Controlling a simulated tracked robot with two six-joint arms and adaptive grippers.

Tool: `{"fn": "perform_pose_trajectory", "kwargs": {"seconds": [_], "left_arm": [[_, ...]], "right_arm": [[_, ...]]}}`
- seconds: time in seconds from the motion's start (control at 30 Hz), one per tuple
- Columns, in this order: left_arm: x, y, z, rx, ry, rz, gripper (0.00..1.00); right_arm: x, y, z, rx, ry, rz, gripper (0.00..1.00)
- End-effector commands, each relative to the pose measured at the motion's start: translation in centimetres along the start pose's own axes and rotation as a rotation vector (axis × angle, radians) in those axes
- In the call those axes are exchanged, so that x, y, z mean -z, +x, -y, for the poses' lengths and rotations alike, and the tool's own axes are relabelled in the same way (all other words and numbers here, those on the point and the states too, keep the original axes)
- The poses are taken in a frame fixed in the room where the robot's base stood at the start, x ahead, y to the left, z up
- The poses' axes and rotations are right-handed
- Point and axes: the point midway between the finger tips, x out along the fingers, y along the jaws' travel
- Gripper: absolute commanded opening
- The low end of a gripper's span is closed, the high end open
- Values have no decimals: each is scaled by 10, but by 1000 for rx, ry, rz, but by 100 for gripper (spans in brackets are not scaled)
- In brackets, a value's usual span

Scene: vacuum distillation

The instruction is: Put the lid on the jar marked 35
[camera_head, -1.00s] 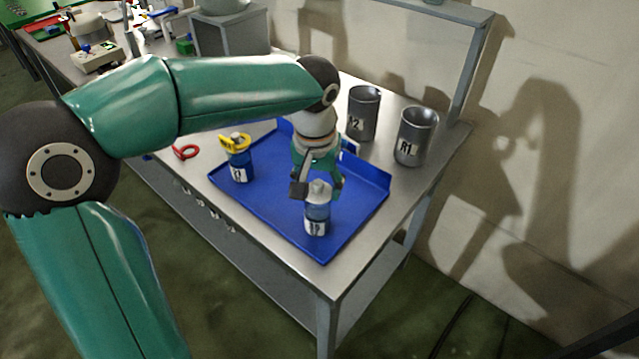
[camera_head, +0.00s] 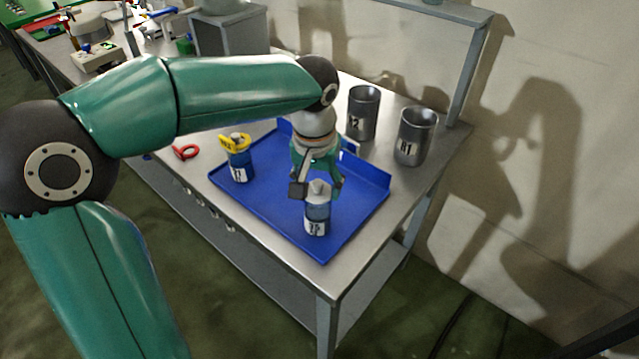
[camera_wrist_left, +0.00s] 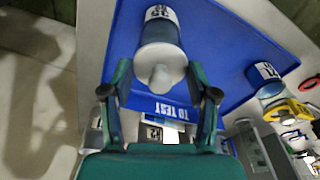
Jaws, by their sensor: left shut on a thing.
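The jar (camera_head: 316,222), with blue contents and a white label, stands upright near the front corner of the blue tray. In the left wrist view the jar (camera_wrist_left: 161,27) has an upside-down label that seems to read 35. A pale lid (camera_head: 318,187) with a knob sits at the jar's mouth; the lid (camera_wrist_left: 160,68) also shows in the wrist view. I cannot tell if it is fully seated. My left gripper (camera_head: 317,191) is shut on the lid from above, one finger on each side. My right gripper is not in view.
The blue tray (camera_head: 275,215) has raised edges. A second jar (camera_head: 239,166) with a yellow clip stands at its left. A red ring (camera_head: 185,152) lies beyond it. Metal beakers R2 (camera_head: 362,113) and R1 (camera_head: 415,137) stand behind the tray, near a shelf post (camera_head: 467,75).

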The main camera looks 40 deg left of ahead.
Motion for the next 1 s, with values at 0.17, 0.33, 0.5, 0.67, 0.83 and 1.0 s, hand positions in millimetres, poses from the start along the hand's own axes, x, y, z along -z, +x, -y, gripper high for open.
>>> {"fn": "perform_pose_trajectory", "kwargs": {"seconds": [0.17, 0.33, 0.5, 0.67, 0.83, 1.0], "left_arm": [[0, 0, 0, 0, 0, 0, 35], [0, 1, 0, 0, -1, 0, 35], [-1, 4, 0, 0, -1, 0, 35], [-1, 6, 0, 0, -1, 0, 35], [-1, 6, 0, 0, -1, 0, 35], [-1, 6, 0, 0, 0, 0, 35]], "right_arm": [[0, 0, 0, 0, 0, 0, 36], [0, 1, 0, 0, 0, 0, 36], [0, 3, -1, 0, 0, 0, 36], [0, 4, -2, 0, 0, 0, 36], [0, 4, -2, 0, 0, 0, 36], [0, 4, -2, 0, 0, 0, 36]]}}
